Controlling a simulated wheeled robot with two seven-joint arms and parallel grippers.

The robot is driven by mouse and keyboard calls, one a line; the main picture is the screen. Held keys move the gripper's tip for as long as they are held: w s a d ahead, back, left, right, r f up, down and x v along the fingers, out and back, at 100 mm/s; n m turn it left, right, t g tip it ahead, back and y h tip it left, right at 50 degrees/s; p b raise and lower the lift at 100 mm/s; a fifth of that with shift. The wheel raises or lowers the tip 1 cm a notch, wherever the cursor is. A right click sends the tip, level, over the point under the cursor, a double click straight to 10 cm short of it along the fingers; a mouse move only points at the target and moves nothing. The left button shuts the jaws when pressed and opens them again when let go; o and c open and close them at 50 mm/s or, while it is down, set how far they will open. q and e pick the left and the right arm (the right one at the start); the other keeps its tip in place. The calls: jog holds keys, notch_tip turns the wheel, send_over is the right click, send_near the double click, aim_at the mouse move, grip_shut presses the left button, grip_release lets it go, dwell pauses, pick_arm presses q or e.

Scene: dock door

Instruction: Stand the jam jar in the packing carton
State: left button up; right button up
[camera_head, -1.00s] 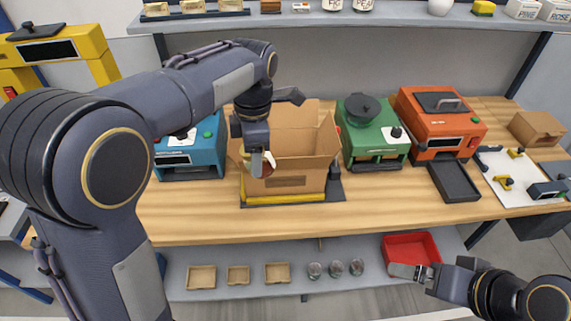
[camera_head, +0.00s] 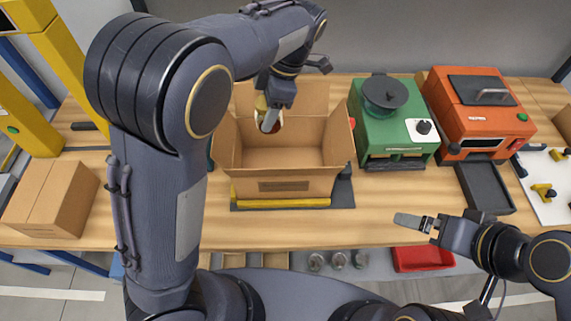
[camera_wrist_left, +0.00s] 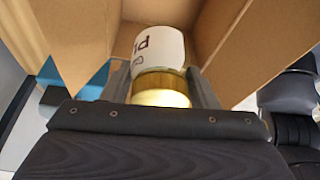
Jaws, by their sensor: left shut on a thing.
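The packing carton (camera_head: 270,187) stands open on the wooden bench, its flaps up. My left gripper (camera_head: 270,122) is over the carton's opening, toward its back left part. It is shut on the jam jar (camera_head: 261,103), which is mostly hidden behind the fingers in the head view. In the left wrist view the jar (camera_wrist_left: 158,52) shows a white label with dark letters and a gold lid, between the fingers, with carton walls around it. I cannot tell whether the jar touches the carton floor. My right gripper (camera_head: 416,221) is by the bench's front edge, away from the carton; its finger opening is unclear.
A green machine (camera_head: 392,125) and an orange machine (camera_head: 478,115) with a dark tray (camera_head: 483,188) stand right of the carton. A closed cardboard box (camera_head: 50,197) lies at the left. A red bin (camera_head: 423,259) and several jars sit on the shelf below.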

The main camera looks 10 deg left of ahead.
pick_arm(q)
jog(key=shift+y, duration=0.3)
notch_tip(320, 180, down, 14)
jog(key=shift+w+r+b, duration=0.15)
jog(key=shift+b, duration=1.1)
notch_tip(320, 180, down, 4)
jog(key=shift+f+p, duration=0.1)
jog(key=shift+p, duration=0.2)
jog(key=o, duration=1.2)
jog(key=shift+c, duration=0.2)
jog(key=b+v, duration=0.1)
jog(key=v, duration=1.1)
jog(key=shift+a, duration=0.15)
